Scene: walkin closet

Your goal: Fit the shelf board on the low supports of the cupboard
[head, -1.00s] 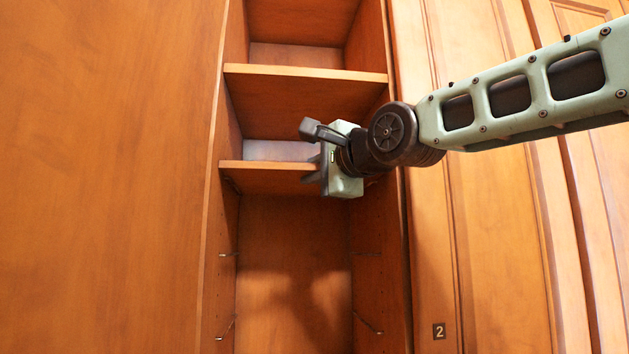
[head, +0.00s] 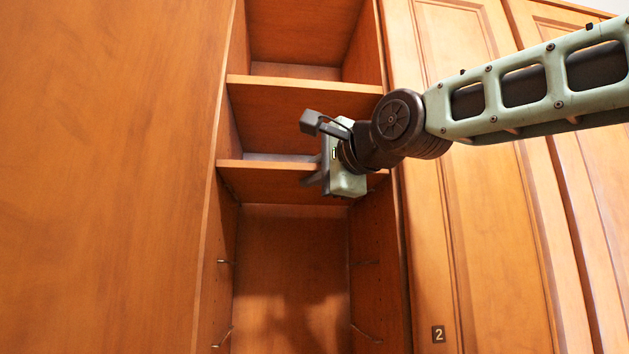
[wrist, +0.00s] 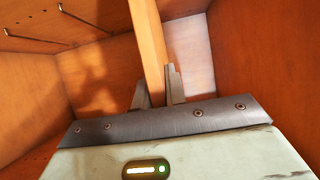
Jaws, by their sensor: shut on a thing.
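The shelf board (head: 255,182) is wood-coloured and spans the cupboard bay below a fixed-looking upper shelf. My gripper (head: 318,177) is shut on its front edge, right of the middle. In the wrist view the board (wrist: 148,45) runs away between the two fingers (wrist: 158,97). The low supports are thin wire pieces on the side walls, left (head: 223,336) and right (head: 366,333), well below the board. Higher wires show left (head: 224,262) and right (head: 364,262). Wires also show in the wrist view (wrist: 85,18). I cannot tell what the board's back edge touches.
The upper shelf (head: 300,83) is close above my gripper. The bay below the board is empty down to the frame's bottom. A closed door marked 2 (head: 438,334) stands on the right, a wood panel (head: 100,180) on the left.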

